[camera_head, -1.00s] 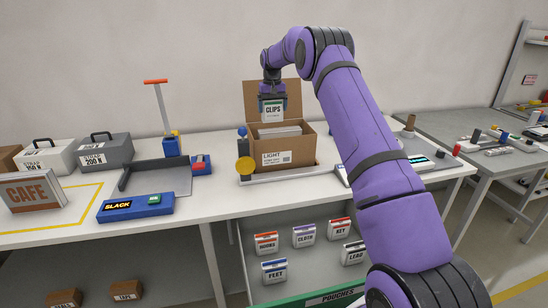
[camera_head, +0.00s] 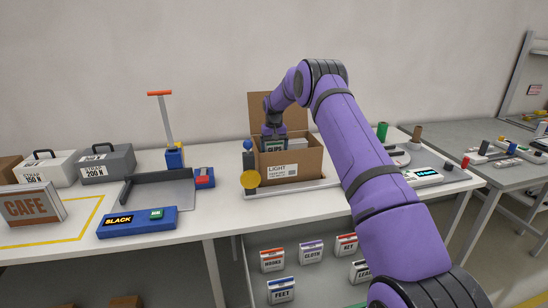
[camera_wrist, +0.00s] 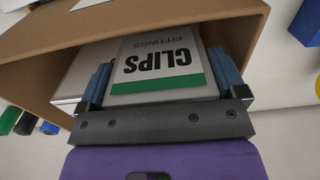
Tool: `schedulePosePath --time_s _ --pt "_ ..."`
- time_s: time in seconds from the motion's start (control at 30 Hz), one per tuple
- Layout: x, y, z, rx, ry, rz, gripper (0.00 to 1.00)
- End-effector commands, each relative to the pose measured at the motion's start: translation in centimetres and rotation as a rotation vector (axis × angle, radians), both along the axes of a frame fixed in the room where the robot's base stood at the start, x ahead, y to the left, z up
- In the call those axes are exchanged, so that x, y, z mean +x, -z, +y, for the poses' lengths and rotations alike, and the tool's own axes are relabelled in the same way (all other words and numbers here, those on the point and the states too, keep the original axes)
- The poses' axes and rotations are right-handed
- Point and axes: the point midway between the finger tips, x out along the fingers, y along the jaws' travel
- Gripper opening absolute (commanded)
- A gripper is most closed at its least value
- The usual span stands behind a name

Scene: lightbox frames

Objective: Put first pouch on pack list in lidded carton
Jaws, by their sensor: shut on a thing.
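The open carton (camera_head: 309,162), brown with a raised lid flap behind and a label reading LIGHT, stands on the bench; it also fills the upper wrist view (camera_wrist: 30,42). My gripper (camera_head: 274,143) is shut on the CLIPS pouch (camera_head: 274,149), white with a green band. In the wrist view the pouch (camera_wrist: 160,62) is between the blue fingers, inside the carton opening. Its lower part is hidden by the carton wall in the head view. A pale item (camera_wrist: 78,75) lies beside it in the carton. No pack list is readable.
Pouches HOOKS (camera_head: 272,260), CLOTH (camera_head: 311,252), KEY (camera_head: 346,244), FEET (camera_head: 281,290) and LEAD (camera_head: 361,270) stand on the lower shelf. A yellow disc (camera_head: 250,179) and blue-knobbed post (camera_head: 248,150) are left of the carton.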

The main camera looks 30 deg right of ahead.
Motion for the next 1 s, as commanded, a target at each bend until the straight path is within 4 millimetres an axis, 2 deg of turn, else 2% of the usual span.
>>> schedulePosePath --time_s 0.17,0.43,1.0 --pt "0.0 1.1 0.0 0.0 0.0 0.0 0.65" --pt "0.0 4.5 0.0 0.0 0.0 0.0 0.65" --pt "0.0 5.4 0.0 0.0 0.0 -0.001 0.65"
